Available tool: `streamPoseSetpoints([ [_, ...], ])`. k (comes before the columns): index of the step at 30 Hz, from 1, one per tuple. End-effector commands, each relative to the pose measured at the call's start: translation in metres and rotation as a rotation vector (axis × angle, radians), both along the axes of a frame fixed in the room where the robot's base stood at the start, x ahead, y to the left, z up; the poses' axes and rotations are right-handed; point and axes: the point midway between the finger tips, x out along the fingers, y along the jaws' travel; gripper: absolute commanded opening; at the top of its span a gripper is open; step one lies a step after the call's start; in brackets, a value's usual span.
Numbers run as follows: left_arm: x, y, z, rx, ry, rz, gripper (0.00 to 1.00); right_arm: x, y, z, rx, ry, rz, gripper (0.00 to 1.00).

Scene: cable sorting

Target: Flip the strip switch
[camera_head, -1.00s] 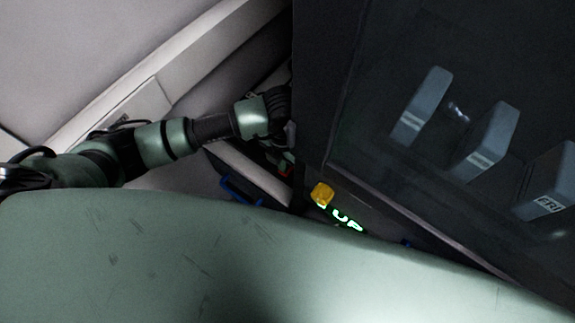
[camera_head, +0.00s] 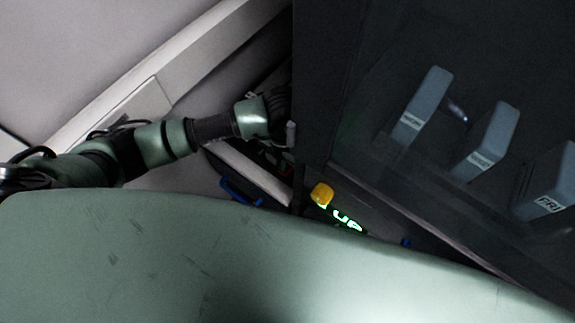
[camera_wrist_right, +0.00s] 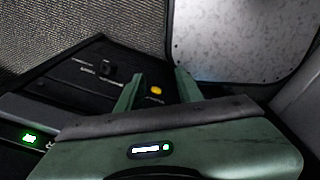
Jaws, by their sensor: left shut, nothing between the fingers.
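My left gripper (camera_head: 290,133) is at the dark vertical edge of the cabinet in the head view, its jaws shut and empty. A pale strip-like edge (camera_head: 245,168) lies just below it, beside dark parts; I cannot tell whether this is the strip, and no switch is clear there. My right gripper (camera_wrist_right: 158,85) shows in the right wrist view with its two green fingers apart and nothing between them.
A dark cabinet (camera_head: 312,90) with several grey labelled blocks (camera_head: 424,105) fills the right of the head view. A yellow knob (camera_head: 322,194) and glowing green marks (camera_head: 347,220) lie below it. A blue handle (camera_head: 238,192) is at left. A pale speckled panel (camera_wrist_right: 235,40) stands behind the right gripper.

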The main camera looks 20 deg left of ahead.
Motion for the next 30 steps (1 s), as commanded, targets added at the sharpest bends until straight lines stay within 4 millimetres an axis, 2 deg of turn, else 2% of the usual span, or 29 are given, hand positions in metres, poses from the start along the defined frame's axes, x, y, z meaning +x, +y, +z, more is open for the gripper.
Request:
streamPoseSetpoints([
  [30,0.0001,0.0001,-0.0098,0.0,0.0,0.0,0.0,-0.0001,-0.0001,-0.0086,0.0,0.0,0.0,0.36],
])
